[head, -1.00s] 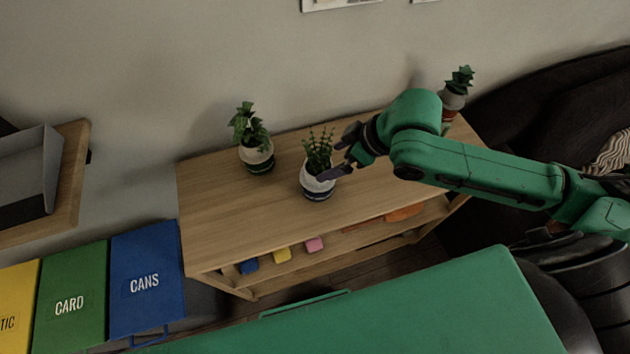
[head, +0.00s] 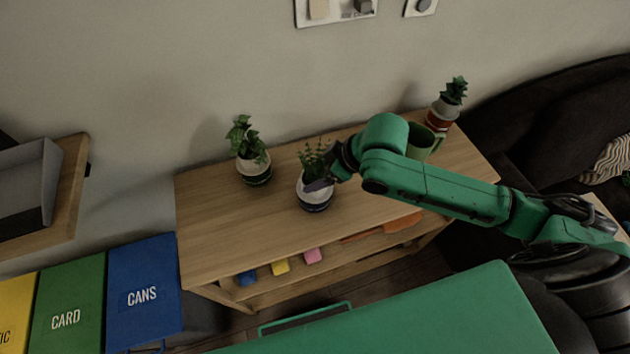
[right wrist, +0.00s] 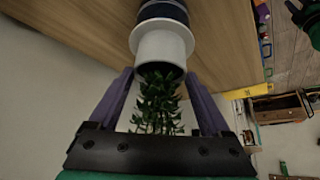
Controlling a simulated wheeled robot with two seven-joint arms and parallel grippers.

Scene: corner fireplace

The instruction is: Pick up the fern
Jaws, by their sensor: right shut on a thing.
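The fern (head: 312,160), a leafy green plant in a white pot with dark bands, is at the middle of the wooden table (head: 225,228). My right gripper (head: 325,180) reaches it from the right and is shut on its pot. In the right wrist view the fern's leaves (right wrist: 158,105) lie between the two purple fingers, which are at the sides of the white pot rim (right wrist: 162,46). The pot appears upright and on the tabletop; whether its base touches the wood is not clear. My left gripper is out of view.
Another potted plant (head: 248,150) stands to the left. A green mug (head: 418,141) and a potted succulent (head: 447,104) stand at the right end, partly behind my arm. Coloured blocks lie on the lower shelf. Bins (head: 142,295) stand at the lower left. The table's front left is clear.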

